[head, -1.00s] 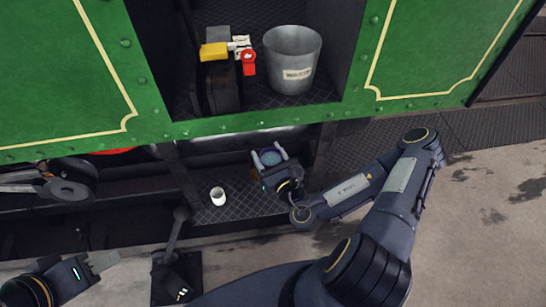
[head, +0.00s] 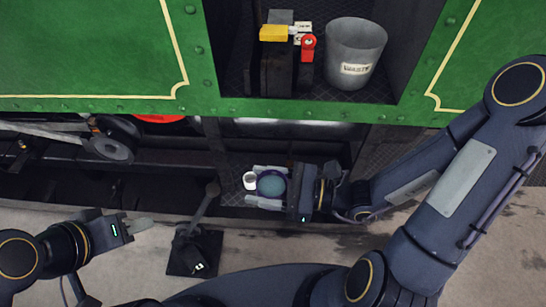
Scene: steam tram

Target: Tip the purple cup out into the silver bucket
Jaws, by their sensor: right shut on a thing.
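The silver bucket (head: 352,48) stands upright on the tram floor, above and right of the cup in the picture. It has a pale label on its front; most of its inside is hidden. My left gripper (head: 141,226) is at the lower left, away from both. Its fingers look edge-on, so I cannot tell their opening.
Dark equipment with yellow and red parts (head: 290,45) is left of the bucket. The green tram side (head: 90,50) frames the opening. A lever on a dark base (head: 196,252) stands between my arms.

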